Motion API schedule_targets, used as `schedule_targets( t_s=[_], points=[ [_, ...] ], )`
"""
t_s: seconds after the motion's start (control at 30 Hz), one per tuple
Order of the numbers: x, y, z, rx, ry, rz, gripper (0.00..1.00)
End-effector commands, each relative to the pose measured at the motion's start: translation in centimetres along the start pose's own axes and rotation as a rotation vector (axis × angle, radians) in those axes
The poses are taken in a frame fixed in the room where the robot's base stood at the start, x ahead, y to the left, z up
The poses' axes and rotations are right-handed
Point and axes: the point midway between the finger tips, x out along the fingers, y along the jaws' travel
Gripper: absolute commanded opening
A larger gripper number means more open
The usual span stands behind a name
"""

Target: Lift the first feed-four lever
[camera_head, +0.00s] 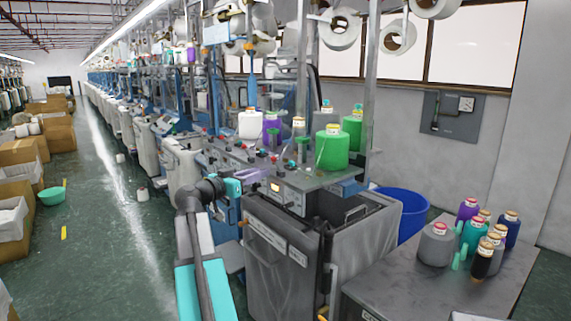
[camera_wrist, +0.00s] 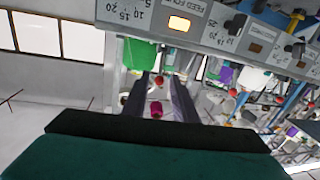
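The machine's grey front panel (camera_wrist: 140,15) carries upside-down printing, part of it reading "FEED FOUR", beside a lit orange window (camera_wrist: 179,23). The panel also shows in the head view (camera_head: 285,196). A black knob (camera_wrist: 235,24) stands at the panel, right of that window. I cannot tell which part is the first feed-four lever. My gripper (camera_wrist: 160,77) is open, its two dark fingers apart. Red knobs (camera_wrist: 157,110) show between the fingers, seemingly beyond them, and nothing is clearly gripped. In the head view my gripper (camera_head: 258,174) is just left of the panel.
Green yarn cones (camera_head: 332,148) stand on the machine top. A grey cabinet (camera_head: 285,262) stands below the panel. A table (camera_head: 400,290) with several yarn cones is at the lower right, near a blue bin (camera_head: 413,215). The aisle floor (camera_head: 105,240) is open on the left.

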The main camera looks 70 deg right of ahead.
Motion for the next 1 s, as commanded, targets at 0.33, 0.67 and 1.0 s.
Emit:
schedule_targets(
  t_s=[0.33, 0.67, 1.0],
  points=[
    [2.4, 0.0, -0.2, 0.0, -0.001, 0.001, 0.26],
    [7.0, -0.1, -0.2, -0.001, -0.002, 0.001, 0.26],
    [11.7, -0.1, -0.2, -0.001, -0.001, 0.0, 0.26]
  ],
)
